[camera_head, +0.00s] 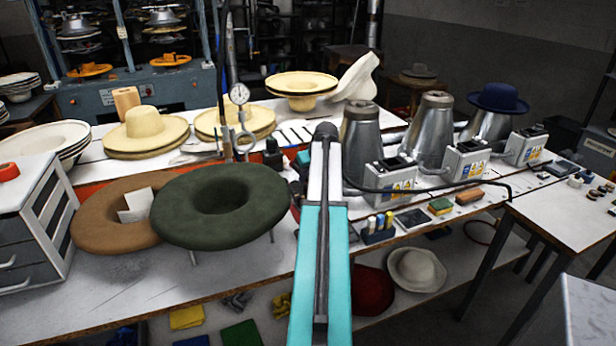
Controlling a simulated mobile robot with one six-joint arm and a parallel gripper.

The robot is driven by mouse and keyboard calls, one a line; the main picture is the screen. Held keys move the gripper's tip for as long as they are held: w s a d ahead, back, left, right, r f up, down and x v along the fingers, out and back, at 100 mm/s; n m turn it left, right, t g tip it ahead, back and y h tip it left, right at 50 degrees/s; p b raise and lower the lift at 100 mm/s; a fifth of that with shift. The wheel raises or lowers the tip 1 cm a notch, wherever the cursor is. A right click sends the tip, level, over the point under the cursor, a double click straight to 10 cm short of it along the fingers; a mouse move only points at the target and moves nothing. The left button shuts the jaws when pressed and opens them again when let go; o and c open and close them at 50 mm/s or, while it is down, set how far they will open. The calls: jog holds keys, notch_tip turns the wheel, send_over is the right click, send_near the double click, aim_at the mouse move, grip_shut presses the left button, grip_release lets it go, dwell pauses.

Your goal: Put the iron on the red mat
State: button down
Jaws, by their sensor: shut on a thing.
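My own turquoise and white arm rises through the middle of the view and blocks what lies behind it. I cannot make out my gripper's fingers; they seem hidden behind the arm. I cannot pick out the iron for certain. A small dark upright thing (272,153) shows just left of the arm, too small to name. A red surface (88,172) shows as a strip on the table behind the felt hats. I cannot tell if it is the red mat, as hats and arm cover much of it.
Green (275,208) and brown (95,225) felt hats stand at the front left. Straw hats (155,128) and a dial gauge (239,94) are behind. Metal cones (436,125) with control boxes (468,158) stand right of the arm. A drawer unit (38,220) is at left.

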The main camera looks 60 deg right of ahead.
jog(key=c, duration=1.5)
grip_release()
jog(key=shift+o, duration=0.2)
jog(key=shift+f, duration=0.15)
jog(key=b+v, duration=0.2)
jog(key=v, duration=1.2)
